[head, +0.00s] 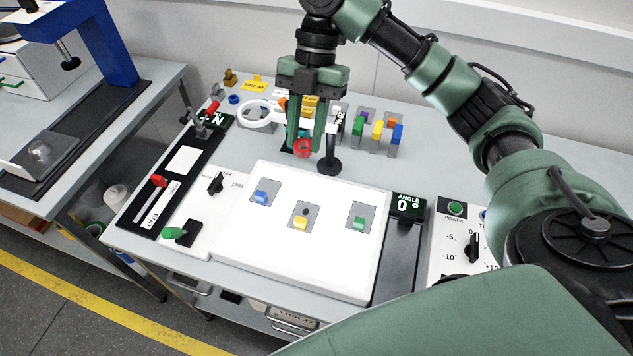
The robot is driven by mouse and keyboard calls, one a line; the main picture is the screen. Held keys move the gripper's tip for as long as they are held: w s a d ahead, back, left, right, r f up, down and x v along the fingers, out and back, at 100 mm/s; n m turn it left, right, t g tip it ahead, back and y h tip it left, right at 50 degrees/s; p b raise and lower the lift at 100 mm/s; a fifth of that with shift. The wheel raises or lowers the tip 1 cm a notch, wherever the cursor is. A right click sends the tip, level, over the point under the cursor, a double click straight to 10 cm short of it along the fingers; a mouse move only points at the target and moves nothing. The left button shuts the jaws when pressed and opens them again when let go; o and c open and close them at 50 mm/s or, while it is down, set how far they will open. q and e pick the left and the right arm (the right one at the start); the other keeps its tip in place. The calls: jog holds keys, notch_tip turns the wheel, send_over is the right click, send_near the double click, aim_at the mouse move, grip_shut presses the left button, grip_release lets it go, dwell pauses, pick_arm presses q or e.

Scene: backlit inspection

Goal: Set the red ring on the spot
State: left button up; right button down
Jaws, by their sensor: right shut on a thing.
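My right gripper (304,148) points down above the back part of the bench. It is shut on the red ring (302,149), which shows low between the fingertips. The fingers hide part of the ring, and I cannot tell whether it touches the surface below. In front of it is the bright white light panel (320,265). It bears three grey patches with a blue piece (261,197), a yellow piece (300,223) and a green piece (359,223). I cannot tell for sure which mark is the spot. My left gripper is not in view.
A black stand (330,165) and a white ring-shaped magnifier or lamp (256,113) are close to the gripper. Colored blocks on grey holders stand at the back right. A black angle display (408,206) and a knob panel (473,245) lie right of the light panel.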

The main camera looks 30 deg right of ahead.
jog(key=shift+s+a+f+n, duration=0.1)
jog(key=shift+f+n, duration=0.15)
jog(key=shift+n, duration=0.05)
send_over(305, 213)
notch_tip(305, 213, down, 6)
jog(key=r, duration=0.1)
jog(key=f, duration=0.3)
jog(key=f+p, duration=0.1)
jog(key=f, duration=0.2)
jog(key=d+f, duration=0.1)
jog(key=f, duration=0.2)
jog(key=shift+w+f, duration=0.3)
jog(key=shift+w, duration=0.1)
notch_tip(305, 213, down, 4)
jog(key=shift+p, duration=0.7)
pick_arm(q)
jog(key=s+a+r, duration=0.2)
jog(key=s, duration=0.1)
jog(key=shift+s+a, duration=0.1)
pick_arm(e)
jog(key=shift+f, duration=0.15)
jog(key=shift+f, duration=0.1)
jog(key=c, duration=1.1)
grip_release()
jog(key=shift+o, duration=0.2)
